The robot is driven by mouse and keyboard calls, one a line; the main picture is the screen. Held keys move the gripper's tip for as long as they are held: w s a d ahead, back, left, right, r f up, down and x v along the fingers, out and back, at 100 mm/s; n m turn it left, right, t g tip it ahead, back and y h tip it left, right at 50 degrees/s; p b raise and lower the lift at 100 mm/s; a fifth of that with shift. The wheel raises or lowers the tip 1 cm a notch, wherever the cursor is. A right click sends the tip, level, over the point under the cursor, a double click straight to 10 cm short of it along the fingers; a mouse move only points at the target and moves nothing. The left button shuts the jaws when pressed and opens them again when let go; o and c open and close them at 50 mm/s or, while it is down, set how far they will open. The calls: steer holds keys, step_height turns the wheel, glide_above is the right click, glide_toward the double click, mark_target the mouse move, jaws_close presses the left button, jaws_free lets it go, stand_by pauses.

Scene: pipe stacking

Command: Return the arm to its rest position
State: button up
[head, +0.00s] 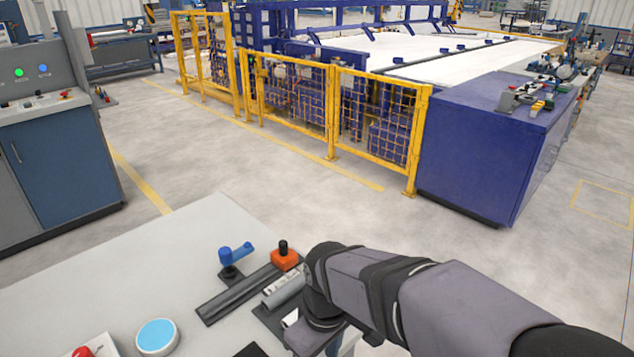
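My arm (362,282) reaches in from the lower right in the head view and bends down over the right side of the grey worktable (180,265). Its wrist end (312,335) is low, near the table's right edge. I cannot make out the gripper's fingers, so I cannot tell whether they are open or shut, or whether they hold anything. A silvery cylindrical piece (284,291), possibly a pipe, lies just left of my wrist, beside a dark rail (235,296). My arm hides part of this area.
An orange block with a black knob (285,259) and a blue-handled clamp (235,256) stand by the rail. A light-blue disc (157,337) and red knob (82,352) are at front left. Beyond are a control cabinet (60,160), yellow fence (375,125) and open floor.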

steer(key=s+d+f+m+b, duration=0.1)
steer(key=s+d+f+m, duration=0.25)
steer(key=d, duration=0.35)
steer(key=s+d+f+m+b, duration=0.1)
steer(key=s+d+f+m, duration=0.2)
steer(key=d+f+m, duration=0.3)
step_height(320, 180, up, 18)
steer(key=d+p, duration=0.1)
steer(key=p, duration=1.6)
steer(key=shift+d+h, duration=0.2)
steer(key=shift+h, duration=0.1)
steer(key=shift+f+n, duration=0.1)
steer(key=shift+n, duration=0.15)
